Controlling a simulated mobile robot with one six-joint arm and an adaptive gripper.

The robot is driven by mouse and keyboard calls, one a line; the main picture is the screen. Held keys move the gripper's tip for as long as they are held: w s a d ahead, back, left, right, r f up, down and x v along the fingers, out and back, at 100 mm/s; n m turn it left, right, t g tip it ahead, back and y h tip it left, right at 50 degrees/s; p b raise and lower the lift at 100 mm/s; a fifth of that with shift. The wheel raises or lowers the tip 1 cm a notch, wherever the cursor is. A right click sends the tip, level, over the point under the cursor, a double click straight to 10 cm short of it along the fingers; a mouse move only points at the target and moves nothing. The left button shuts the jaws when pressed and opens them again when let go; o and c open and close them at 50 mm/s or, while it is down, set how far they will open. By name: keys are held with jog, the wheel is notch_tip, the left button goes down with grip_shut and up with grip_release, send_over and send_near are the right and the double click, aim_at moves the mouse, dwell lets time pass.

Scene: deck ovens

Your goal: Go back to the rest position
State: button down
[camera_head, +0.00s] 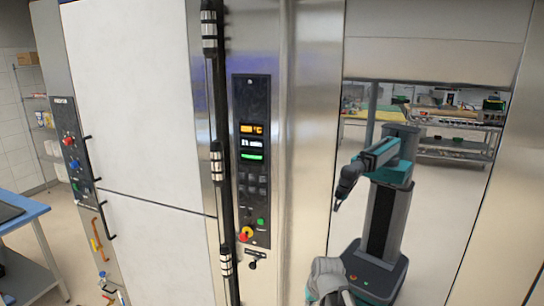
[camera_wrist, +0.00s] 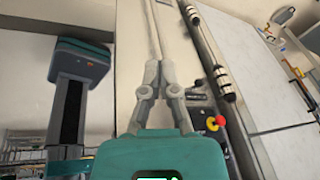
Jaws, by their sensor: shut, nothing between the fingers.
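My gripper (camera_wrist: 160,66) shows in the wrist view, its grey fingers drawn together ahead of the teal wrist body, with nothing between them. It faces bright, mirror-like steel beside the deck oven. I cannot tell how far its tips are from that steel. In the head view a grey part of my arm shows at the bottom, and I cannot make out the fingers there. The deck oven's black control panel (camera_head: 252,160) has lit displays and a red and yellow knob; part of it shows in the wrist view (camera_wrist: 207,122).
A black vertical bar with steel fittings (camera_head: 215,160) runs beside the large white oven door (camera_head: 130,90). A blue table (camera_head: 22,208) stands at the left, and a wire shelf (camera_head: 35,115) behind it. The steel at right (camera_head: 316,130) appears to mirror my arm and column.

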jog(key=s+d+f+g+h+b, duration=0.1)
jog(key=s+d+f+g+h, duration=0.1)
jog(key=s+d, duration=0.3)
jog(key=s, duration=0.4)
jog(key=shift+d+f+m+g, duration=0.35)
jog(key=shift+f+m+g, duration=0.05)
